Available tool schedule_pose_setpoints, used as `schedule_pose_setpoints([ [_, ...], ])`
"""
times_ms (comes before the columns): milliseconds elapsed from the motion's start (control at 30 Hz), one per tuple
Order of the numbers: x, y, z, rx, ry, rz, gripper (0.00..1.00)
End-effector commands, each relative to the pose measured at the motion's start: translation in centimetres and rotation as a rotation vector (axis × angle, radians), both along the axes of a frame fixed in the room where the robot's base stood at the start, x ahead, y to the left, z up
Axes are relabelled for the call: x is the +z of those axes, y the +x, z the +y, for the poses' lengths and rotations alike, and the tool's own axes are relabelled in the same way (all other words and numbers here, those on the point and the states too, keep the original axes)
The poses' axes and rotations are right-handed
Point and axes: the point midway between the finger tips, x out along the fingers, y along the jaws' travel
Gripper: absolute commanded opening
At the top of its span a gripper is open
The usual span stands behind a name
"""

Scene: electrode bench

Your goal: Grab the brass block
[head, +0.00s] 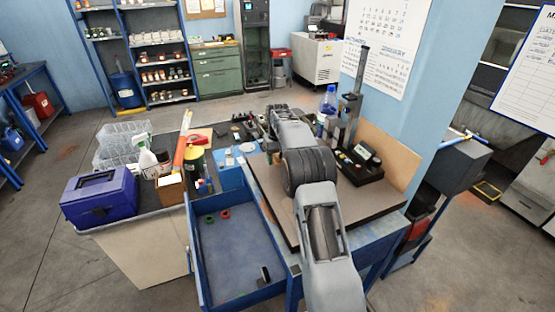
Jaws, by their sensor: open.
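I cannot make out the brass block in the head view. It may be too small to tell among the items on the bench, or hidden behind my arm. My arm reaches from the bottom of the picture up over the brown-topped bench (262,182). My gripper does not show; the far end of my arm is over the back of the bench, and its links hide what lies behind them.
An open blue drawer (235,255) holds a green ring (209,219), a red ring (225,214) and a small dark piece. A purple toolbox (98,197), spray bottle (146,158) and cans crowd the left. A black stand (352,110) rises at the right.

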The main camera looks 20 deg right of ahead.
Motion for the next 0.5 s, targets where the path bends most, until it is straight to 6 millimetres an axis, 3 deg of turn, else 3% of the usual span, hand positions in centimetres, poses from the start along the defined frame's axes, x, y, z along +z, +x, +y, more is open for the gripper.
schedule_pose_setpoints([
  [67, 0.0, 0.0, 0.0, 0.0, 0.0, 0.0, 0.57],
  [500, 0.03, 0.0, 0.0, 0.0, 0.0, 0.0, 0.15],
])
